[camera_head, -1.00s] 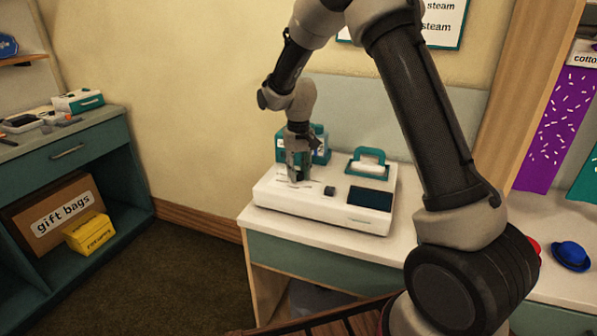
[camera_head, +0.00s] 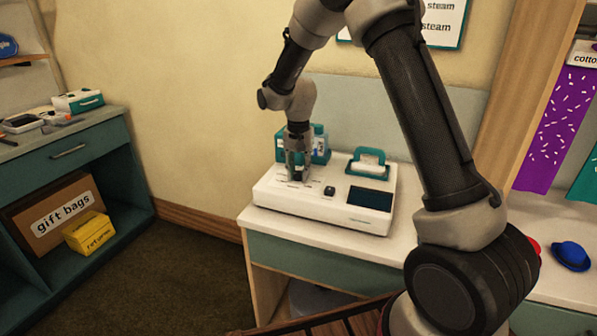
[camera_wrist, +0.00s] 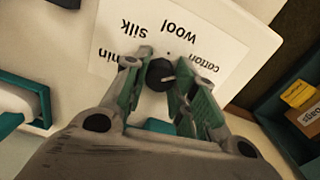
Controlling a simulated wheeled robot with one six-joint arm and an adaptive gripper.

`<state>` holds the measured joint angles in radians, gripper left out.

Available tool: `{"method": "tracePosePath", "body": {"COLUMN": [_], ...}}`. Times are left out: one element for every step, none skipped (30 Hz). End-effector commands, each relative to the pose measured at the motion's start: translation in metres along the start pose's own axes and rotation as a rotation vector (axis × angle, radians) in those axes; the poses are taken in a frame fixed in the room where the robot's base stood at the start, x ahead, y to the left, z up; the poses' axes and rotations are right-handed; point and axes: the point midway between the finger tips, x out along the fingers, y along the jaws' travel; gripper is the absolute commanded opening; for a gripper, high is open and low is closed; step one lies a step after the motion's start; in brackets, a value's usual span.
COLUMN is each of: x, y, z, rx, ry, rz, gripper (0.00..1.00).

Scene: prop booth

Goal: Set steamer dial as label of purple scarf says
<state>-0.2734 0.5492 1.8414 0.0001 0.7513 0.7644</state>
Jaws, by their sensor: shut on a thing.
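The purple scarf (camera_head: 553,130) hangs at the right, and the label (camera_head: 583,58) above it reads "cotto", cut off by the picture edge. The white steamer (camera_head: 328,217) stands on the counter. Its round black dial (camera_wrist: 160,75) has a white pointer mark aimed to the right in the wrist view, toward the cotton side. Upside-down words "silk", "wool" and "cotton" are printed on the panel (camera_wrist: 235,52) around it; another word is partly hidden. My gripper (camera_wrist: 157,68) is shut on the dial, a finger on each side.
A small black button (camera_head: 329,191) and dark screen (camera_head: 370,197) lie right of the dial. A blue hat (camera_head: 571,256) is on the right counter. Open floor lies left of the steamer.

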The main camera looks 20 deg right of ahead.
Motion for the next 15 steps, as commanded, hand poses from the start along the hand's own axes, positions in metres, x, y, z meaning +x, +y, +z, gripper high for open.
{"method": "tracePosePath", "body": {"x": [-0.0010,-0.0010,-0.0010,-0.0010,-0.0010,-0.0010,-0.0010,-0.0010,-0.0010,-0.0010,-0.0010,-0.0010,-0.0010,-0.0010,-0.0010], "y": [-0.0006,-0.0006,-0.0006,-0.0006,-0.0006,-0.0006,-0.0006,-0.0006,-0.0006,-0.0006,-0.0006,-0.0006,-0.0006,-0.0006,-0.0006], "z": [-0.0010,-0.0010,-0.0010,-0.0010,-0.0010,-0.0010,-0.0010,-0.0010,-0.0010,-0.0011,-0.0011,-0.0011,-0.0011,-0.0010,-0.0010], "rx": [0.003,0.005,0.006,0.007,0.007,0.007,0.007,0.007,0.007,0.007,0.007,0.007,0.006,0.006,0.006], "ry": [0.003,0.003,0.003,0.003,0.003,0.003,0.003,0.003,0.003,0.003,0.003,0.003,0.003,0.003,0.003], "rz": [-0.002,-0.002,-0.002,-0.002,-0.002,-0.002,-0.002,-0.002,-0.002,-0.002,-0.002,-0.002,-0.002,-0.002,-0.002], "gripper": [0.03,0.03,0.03,0.03,0.03,0.03,0.03,0.03,0.03,0.03,0.03,0.03,0.29,0.34,0.41]}}
